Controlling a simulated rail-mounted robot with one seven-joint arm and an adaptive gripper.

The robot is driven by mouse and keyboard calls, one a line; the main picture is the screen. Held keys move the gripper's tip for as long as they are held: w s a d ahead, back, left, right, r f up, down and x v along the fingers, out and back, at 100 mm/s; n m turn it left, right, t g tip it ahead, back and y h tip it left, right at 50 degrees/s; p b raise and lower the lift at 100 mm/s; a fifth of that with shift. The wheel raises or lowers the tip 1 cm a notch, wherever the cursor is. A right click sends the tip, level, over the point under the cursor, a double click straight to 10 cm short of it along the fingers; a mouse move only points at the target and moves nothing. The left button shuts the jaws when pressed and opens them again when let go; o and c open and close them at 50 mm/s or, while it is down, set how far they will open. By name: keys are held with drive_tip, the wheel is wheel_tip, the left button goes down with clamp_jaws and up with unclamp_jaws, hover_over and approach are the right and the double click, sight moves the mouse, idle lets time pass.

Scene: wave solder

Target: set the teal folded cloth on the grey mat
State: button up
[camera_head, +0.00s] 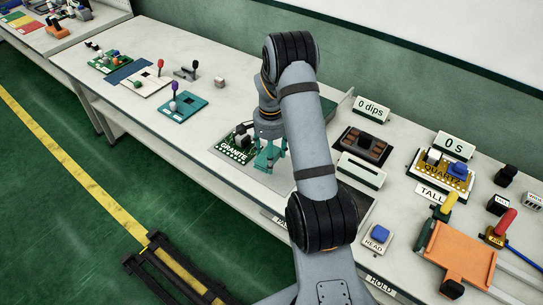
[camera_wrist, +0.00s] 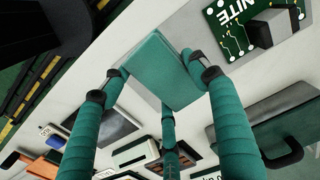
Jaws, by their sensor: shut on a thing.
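The teal folded cloth (camera_wrist: 163,70) is held between the fingertips of my gripper (camera_wrist: 164,80) in the wrist view. It looks like a flat, thick rectangular pad. In the head view my gripper (camera_head: 269,160) points down beside the green GRANITE board, and the cloth cannot be told apart from the teal fingers there. A grey patch that looks like the grey mat (camera_wrist: 149,98) shows partly under the cloth in the wrist view. In the head view the mat (camera_head: 277,184) is partly hidden by my arm. Whether the cloth touches it, I cannot tell.
The green GRANITE board (camera_head: 236,149) with dark parts stands close to the left of my gripper. A dark brown tray (camera_head: 364,145) and "0 dips" sign (camera_head: 370,109) are to the right. A blue READ button (camera_head: 380,233) sits near the front edge.

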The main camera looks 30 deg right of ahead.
sight(271, 176)
drive_tip(key=shift+s+d, duration=0.1)
drive_tip(key=shift+s, duration=0.05)
drive_tip(key=shift+f, duration=0.1)
drive_tip(key=shift+b, duration=0.4)
drive_tip(key=shift+f+b, duration=0.3)
drive_tip(key=shift+f, duration=0.1)
wheel_tip(271, 176, down, 5)
drive_tip(key=b, duration=0.4)
drive_tip(key=shift+f+b, duration=0.1)
drive_tip(key=shift+b, duration=0.25)
drive_tip(key=shift+f+b, duration=0.45)
drive_tip(key=o, duration=1.1)
drive_tip(key=shift+o, duration=0.5)
